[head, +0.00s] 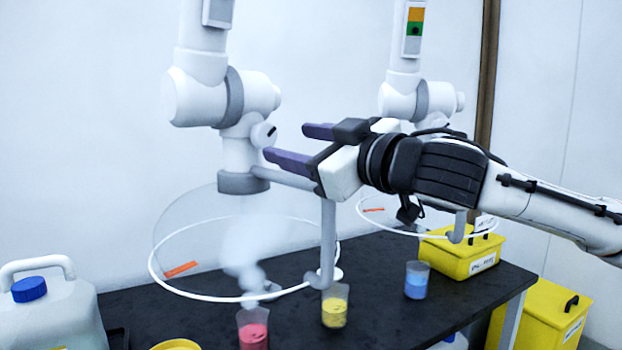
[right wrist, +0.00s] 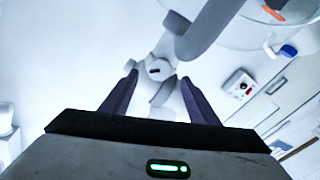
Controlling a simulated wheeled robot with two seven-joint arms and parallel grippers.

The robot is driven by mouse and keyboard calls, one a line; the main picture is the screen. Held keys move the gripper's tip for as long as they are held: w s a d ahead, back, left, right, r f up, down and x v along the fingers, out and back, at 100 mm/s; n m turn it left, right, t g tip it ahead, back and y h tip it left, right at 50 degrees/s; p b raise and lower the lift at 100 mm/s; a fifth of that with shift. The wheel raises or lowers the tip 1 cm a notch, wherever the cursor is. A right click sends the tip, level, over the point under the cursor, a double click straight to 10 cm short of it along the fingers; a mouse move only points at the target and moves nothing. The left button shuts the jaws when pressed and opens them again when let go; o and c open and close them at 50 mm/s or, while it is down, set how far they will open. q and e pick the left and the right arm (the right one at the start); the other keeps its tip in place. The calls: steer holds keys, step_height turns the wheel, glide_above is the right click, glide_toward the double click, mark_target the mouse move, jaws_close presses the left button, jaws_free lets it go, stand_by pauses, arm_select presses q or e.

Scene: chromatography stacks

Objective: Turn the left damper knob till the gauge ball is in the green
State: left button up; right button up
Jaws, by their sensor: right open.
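The left damper knob (head: 264,135) is a small white disc with a dark mark, on the joint of the left extraction arm (head: 222,95). My right gripper (head: 285,142) comes in from the right, open and empty, its two purple fingers pointing at the knob. In the right wrist view the knob (right wrist: 158,69) shows between the fingertips of the gripper (right wrist: 159,77), with clear space to both sides; I cannot tell whether the tips reach around it. The left gauge (head: 218,11) is cut off by the top edge, so its ball and green band are hidden. My left gripper is out of view.
A second arm's gauge (head: 413,30) shows orange and green bands. A clear hood (head: 162,283) with a white rim hangs below the left arm, over the black bench (head: 400,317). Red (head: 253,328), yellow (head: 335,305) and blue (head: 417,280) beakers and a yellow box (head: 458,257) stand there.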

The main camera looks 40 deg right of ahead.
steer(key=shift+s+b, duration=0.5)
steer(key=shift+s, duration=0.6)
steer(key=shift+s+a+b, duration=0.1)
steer(key=shift+s+b, duration=0.3)
steer(key=shift+s, duration=0.05)
